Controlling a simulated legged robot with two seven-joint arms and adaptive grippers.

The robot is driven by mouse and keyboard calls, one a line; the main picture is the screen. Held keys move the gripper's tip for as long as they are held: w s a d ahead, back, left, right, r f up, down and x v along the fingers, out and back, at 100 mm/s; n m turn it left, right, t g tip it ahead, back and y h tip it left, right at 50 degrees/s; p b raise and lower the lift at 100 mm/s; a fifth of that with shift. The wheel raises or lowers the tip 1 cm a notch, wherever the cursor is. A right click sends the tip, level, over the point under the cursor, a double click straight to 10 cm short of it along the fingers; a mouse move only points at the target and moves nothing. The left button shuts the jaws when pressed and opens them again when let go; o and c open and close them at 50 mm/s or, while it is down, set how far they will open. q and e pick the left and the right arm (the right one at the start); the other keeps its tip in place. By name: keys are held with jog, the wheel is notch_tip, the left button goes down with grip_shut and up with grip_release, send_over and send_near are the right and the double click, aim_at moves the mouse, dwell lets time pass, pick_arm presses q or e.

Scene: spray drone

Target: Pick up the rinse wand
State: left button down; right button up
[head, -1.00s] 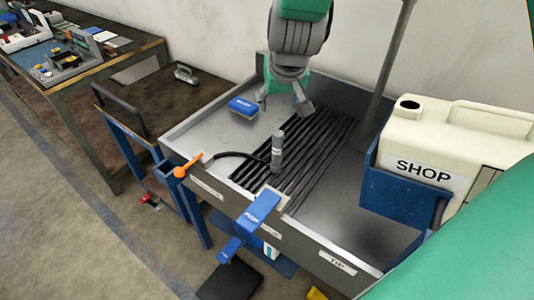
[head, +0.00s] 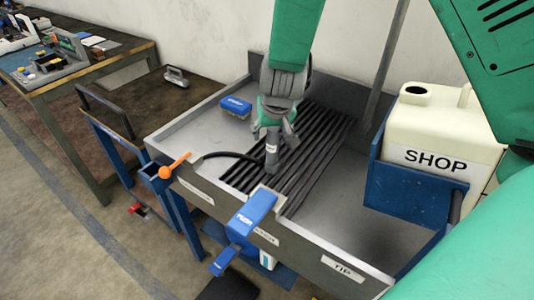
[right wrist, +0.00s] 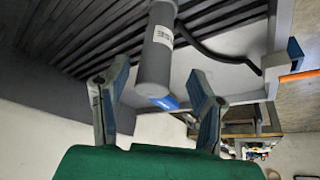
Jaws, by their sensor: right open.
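The rinse wand (head: 272,152) is a grey cylinder with a white label. It stands upright over the black slatted grate (head: 318,155) of the sink, with a black hose running left from its lower part. My right gripper (head: 276,128) is at the wand's upper end in the head view, partly hiding it. In the right wrist view, the wand (right wrist: 158,45) reaches between the two open fingers of the right gripper (right wrist: 158,85), with a gap visible on each side. My left gripper is not in view.
A blue block (head: 236,106) lies at the sink's back left. An orange lever (head: 174,164) and a blue push handle (head: 252,212) are at the front edge. A cream SHOP jug (head: 445,135) stands in a blue holder at right. The sink floor at right is clear.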

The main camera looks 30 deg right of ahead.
aim_at(269, 144)
jog(key=d+f, duration=0.2)
jog(key=f, duration=0.1)
jog(key=shift+w+f, duration=0.1)
jog(key=shift+f, duration=0.05)
jog(key=shift+w+a+f+b, duration=0.2)
jog(key=shift+w+f, duration=0.1)
jog(key=shift+f, duration=0.3)
jog(key=shift+w+a+f+b, duration=0.1)
jog(key=shift+w+a+f, duration=0.15)
jog(key=shift+f, duration=0.35)
jog(key=shift+a+r, duration=0.2)
jog(key=shift+a, duration=0.35)
jog(key=shift+c, duration=0.8)
jog(key=shift+d, duration=0.15)
jog(key=c, duration=0.6)
jog(key=shift+d, duration=0.3)
grip_shut()
jog(key=shift+s+d+f, duration=0.15)
jog(key=shift+d+f, duration=0.05)
jog(key=shift+d, duration=0.25)
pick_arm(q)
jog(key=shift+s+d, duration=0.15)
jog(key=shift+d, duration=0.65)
pick_arm(e)
jog(key=shift+a, duration=0.1)
